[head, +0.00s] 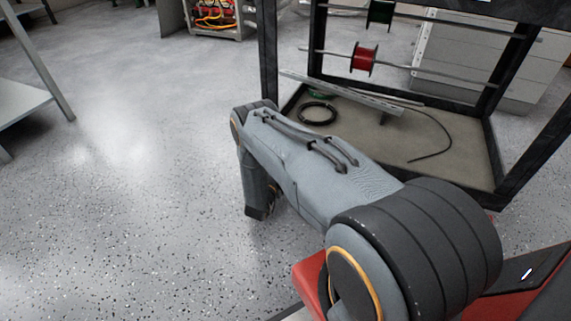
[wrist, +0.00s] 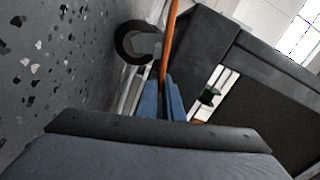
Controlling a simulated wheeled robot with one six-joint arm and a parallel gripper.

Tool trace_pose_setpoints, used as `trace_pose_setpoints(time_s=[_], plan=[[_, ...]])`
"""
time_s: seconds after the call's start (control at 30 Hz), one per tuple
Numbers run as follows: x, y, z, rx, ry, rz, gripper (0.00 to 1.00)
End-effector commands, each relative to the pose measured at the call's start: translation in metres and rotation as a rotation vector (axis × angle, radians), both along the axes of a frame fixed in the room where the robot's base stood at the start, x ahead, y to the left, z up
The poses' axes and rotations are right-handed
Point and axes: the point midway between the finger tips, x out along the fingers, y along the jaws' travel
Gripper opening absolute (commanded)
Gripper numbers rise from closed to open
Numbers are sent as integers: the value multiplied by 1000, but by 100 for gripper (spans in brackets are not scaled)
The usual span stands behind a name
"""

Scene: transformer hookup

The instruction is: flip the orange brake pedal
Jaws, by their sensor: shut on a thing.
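The orange brake pedal (wrist: 170,45) shows in the wrist view as a thin orange strip running up from between the fingers, edge-on to the camera. It is beside a dark caster wheel (wrist: 128,45) with a grey hub. My gripper (wrist: 166,82) has blue fingers closed together on the pedal's near end. The part of the pedal between the fingers is hidden. In the head view my arm reaches down beside the rack's near left corner. Neither my gripper nor the pedal can be made out there.
A black-framed rack (head: 268,60) stands right of my arm, with a red spool (head: 363,58) on a rod. A black cable coil (head: 317,113) lies on its base board (head: 440,165). A grey table (head: 18,100) is at left. Speckled floor (head: 130,200) between them is clear.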

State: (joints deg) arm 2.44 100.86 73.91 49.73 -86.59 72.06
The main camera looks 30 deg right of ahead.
Motion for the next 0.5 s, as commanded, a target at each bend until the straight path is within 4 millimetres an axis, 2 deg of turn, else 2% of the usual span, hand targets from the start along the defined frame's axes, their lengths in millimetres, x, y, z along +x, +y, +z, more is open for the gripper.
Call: trace_pose_setpoints(time_s=[0.1, 0.13, 0.2, 0.23, 0.5], plan=[[0, 0, 0, -1, -1, 0, 0], [0, 0, 0, -1, -1, 0, 11], [0, 0, 0, -1, -1, 0, 23], [0, 0, 0, -1, -1, 0, 25], [0, 1, 0, 1, -1, 0, 25]])
